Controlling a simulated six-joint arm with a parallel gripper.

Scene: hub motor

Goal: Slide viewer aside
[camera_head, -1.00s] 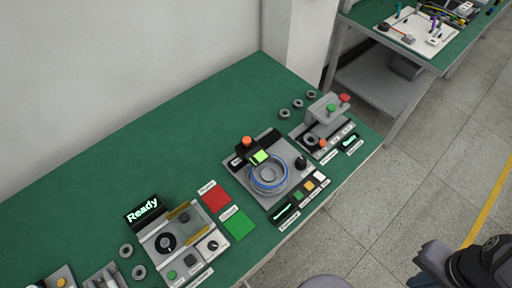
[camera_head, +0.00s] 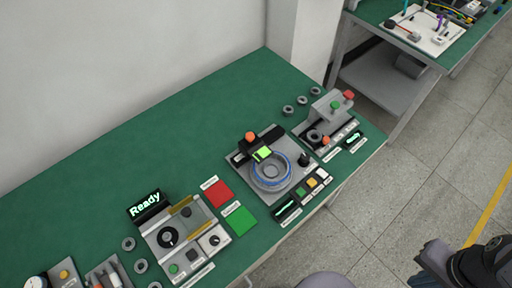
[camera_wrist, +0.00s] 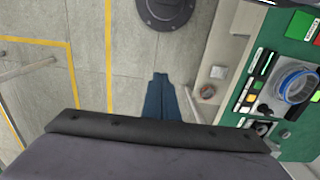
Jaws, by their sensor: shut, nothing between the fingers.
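The viewer (camera_head: 262,153) is a small block with a bright green screen and an orange knob above it. It sits at a black rail on the middle grey station (camera_head: 238,163), at the upper-left edge of a round metal hub part (camera_head: 270,172) with a blue ring. The blue ring also shows at the right of the wrist view (camera_wrist: 298,85). In the head view only part of my dark arm shows, at lower right.
Left of the station lie a red pad (camera_head: 218,193) and a green pad (camera_head: 239,220), then a "Ready" station (camera_head: 185,243). A station with red and green buttons (camera_head: 325,120) stands to the right, with loose rings nearby. The back of the green table is clear.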

